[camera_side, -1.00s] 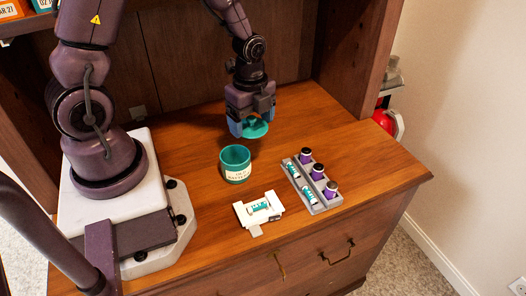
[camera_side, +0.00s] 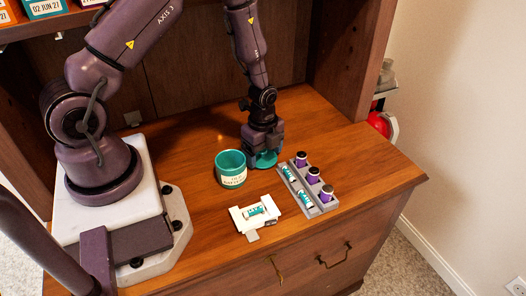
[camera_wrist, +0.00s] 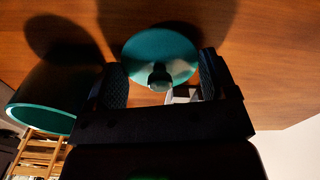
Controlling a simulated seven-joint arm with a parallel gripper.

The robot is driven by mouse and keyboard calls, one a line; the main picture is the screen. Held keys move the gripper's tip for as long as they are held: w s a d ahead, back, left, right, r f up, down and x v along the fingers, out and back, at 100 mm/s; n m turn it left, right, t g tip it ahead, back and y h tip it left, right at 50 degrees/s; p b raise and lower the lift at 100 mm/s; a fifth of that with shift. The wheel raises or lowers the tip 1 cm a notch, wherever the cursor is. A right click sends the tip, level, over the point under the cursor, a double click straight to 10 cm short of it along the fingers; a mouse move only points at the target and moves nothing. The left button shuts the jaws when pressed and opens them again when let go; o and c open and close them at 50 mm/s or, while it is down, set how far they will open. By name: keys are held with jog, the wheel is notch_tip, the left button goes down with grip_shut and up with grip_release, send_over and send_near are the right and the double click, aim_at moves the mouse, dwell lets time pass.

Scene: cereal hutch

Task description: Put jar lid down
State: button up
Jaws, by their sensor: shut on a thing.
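The jar lid is a round teal disc with a small knob; in the side view the lid (camera_side: 266,161) is low under my gripper (camera_side: 264,148), at the tabletop or just above it. I cannot tell whether it touches the wood. In the wrist view the lid (camera_wrist: 148,50) lies flat ahead of my gripper (camera_wrist: 161,80), its knob between the two fingers. My gripper is shut on the lid, pointing down. The open teal jar (camera_side: 231,170) with a white label stands upright to the left of the lid; its rim shows in the wrist view (camera_wrist: 40,118).
A grey rack (camera_side: 312,198) with purple-and-white vials and teal-labelled tubes stands right of the lid. A white holder (camera_side: 250,224) with a teal-labelled vial lies in front of the jar. The wooden top (camera_side: 370,170) is clear at the right.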

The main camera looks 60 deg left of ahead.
jog(key=shift+f, duration=0.15)
jog(key=o, duration=0.8)
jog(key=shift+o, duration=0.2)
jog(key=s+d+r+n+t, duration=0.1)
jog(key=r+n, duration=0.1)
jog(key=r, duration=0.6)
jog(key=s+d+r+n+t, duration=0.1)
jog(key=d+r+n, duration=0.1)
jog(key=r, duration=0.7)
jog(key=s+d+r+n, duration=0.1)
jog(key=r+n, duration=0.1)
jog(key=r, duration=0.6)
jog(key=s+d+r+n+t, duration=0.3)
jog(key=s+d+r+n, duration=0.1)
jog(key=s+r+n, duration=0.5)
jog(key=shift+s+d+r+t, duration=0.25)
jog(key=shift+s+r+t, duration=0.1)
jog(key=shift+s, duration=0.6)
